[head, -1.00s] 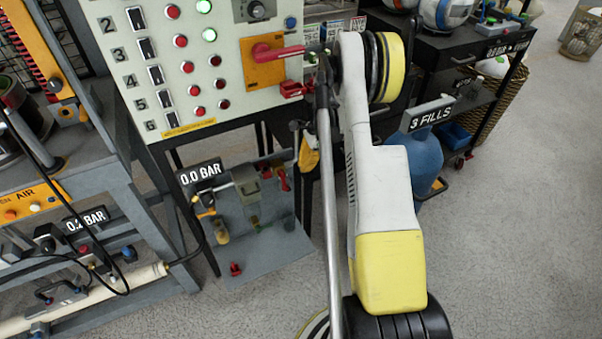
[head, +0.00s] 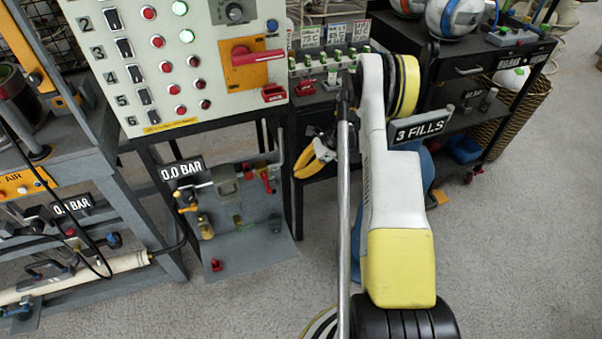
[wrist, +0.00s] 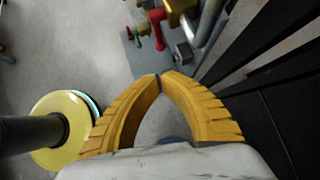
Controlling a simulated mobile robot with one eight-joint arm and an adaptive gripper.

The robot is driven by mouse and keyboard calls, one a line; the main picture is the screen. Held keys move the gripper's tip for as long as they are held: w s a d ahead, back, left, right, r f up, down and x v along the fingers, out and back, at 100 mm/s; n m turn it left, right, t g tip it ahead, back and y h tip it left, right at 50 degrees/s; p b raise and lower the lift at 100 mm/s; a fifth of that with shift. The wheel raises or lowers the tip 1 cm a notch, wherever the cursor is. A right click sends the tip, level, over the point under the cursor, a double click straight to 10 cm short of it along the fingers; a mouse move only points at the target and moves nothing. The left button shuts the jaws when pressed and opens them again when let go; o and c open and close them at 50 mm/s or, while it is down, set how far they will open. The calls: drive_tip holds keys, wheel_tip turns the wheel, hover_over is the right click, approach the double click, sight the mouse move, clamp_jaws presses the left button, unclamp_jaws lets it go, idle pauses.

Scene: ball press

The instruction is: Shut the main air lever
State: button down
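A small grey stand (head: 250,228) under the control panel carries pipe fittings, a brass valve and a red lever (head: 266,181); a "0.0 BAR" sign (head: 182,169) stands at its left. The red lever also shows in the wrist view (wrist: 157,28), beyond my fingertips and apart from them. A larger red handle (head: 256,56) sits on an orange plate on the panel. I cannot tell from labels which is the main air lever. My gripper (head: 298,172) has yellow fingers, right of the stand. In the wrist view (wrist: 161,75) its tips meet, with nothing between them.
The panel (head: 150,75) with buttons and lights hangs above the stand. A grey bench (head: 125,205) with a second bar sign stands at the left. A dark bench leg (head: 291,200) is close to my gripper. Grey floor (head: 250,300) is free in front.

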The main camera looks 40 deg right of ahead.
sight(270, 190)
drive_tip(key=shift+w+a+f+b, duration=0.7)
drive_tip(key=shift+a+f, duration=0.3)
drive_tip(key=shift+a, duration=0.2)
drive_tip(key=shift+w+a+f+b, duration=0.7)
drive_tip(key=shift+a+f, duration=0.35)
drive_tip(key=shift+a, duration=0.2)
drive_tip(key=shift+w+a+f+b, duration=0.65)
drive_tip(key=shift+a+f, duration=0.35)
drive_tip(key=shift+a, duration=0.2)
drive_tip(key=shift+w+a+f, duration=0.15)
drive_tip(key=shift+a, duration=0.2)
drive_tip(key=shift+w+a+f, duration=0.1)
drive_tip(key=shift+a, duration=0.25)
drive_tip(key=shift+d, duration=0.15)
